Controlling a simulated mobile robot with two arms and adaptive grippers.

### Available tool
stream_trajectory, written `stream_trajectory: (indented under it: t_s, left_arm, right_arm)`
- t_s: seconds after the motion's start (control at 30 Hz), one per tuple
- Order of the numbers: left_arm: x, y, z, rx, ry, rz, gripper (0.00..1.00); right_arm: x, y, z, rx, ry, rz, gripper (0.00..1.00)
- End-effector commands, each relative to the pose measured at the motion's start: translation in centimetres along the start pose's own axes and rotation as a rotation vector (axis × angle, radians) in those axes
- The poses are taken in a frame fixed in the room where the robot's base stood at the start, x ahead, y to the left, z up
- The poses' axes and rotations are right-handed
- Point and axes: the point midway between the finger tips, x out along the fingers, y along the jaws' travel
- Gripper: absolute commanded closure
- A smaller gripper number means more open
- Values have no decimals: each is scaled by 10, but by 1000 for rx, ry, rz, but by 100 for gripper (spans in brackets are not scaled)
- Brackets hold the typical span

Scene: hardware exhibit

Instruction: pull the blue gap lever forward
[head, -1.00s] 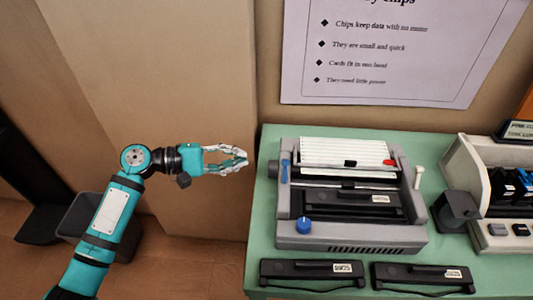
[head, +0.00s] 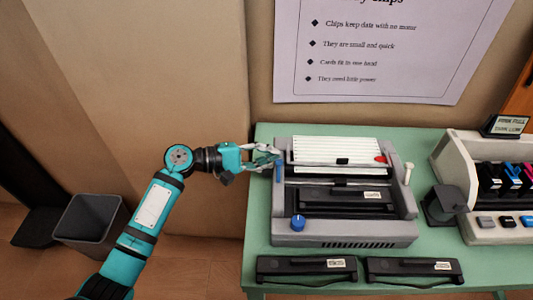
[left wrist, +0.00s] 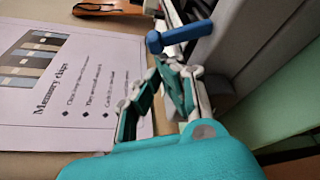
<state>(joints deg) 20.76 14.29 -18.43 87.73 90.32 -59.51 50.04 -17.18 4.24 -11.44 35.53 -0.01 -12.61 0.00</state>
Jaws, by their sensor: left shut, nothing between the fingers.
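The blue gap lever (head: 279,172) stands at the left end of the grey printer (head: 399,228). The lever also shows in the left wrist view (left wrist: 178,37), just beyond my fingertips. My left gripper (head: 275,156) is shut and empty. Its tips are close to the upper end of the lever in the head view, and I cannot tell whether they touch it. In the left wrist view my gripper (left wrist: 160,75) points toward the lever. My right gripper is not in view.
A blue knob (head: 298,222) sits on the printer's front left. Two black cartridges (head: 307,268) (head: 412,269) lie along the front of the green table (head: 257,225). A dark holder (head: 444,205) and a second machine (head: 460,165) stand to the right. A bin (head: 91,220) is on the floor at left.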

Motion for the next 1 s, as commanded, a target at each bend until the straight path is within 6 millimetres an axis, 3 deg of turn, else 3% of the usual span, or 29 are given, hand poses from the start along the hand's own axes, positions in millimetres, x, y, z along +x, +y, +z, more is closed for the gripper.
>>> stream_trajectory:
  t_s: [0.67, 1.0]
  left_arm:
    - [-2, 1, 5, 88, 0, 32, 100]
    - [-5, 0, 14, 244, -1, 87, 100]
  right_arm:
    - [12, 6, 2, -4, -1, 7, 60]
    - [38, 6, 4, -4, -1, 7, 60]
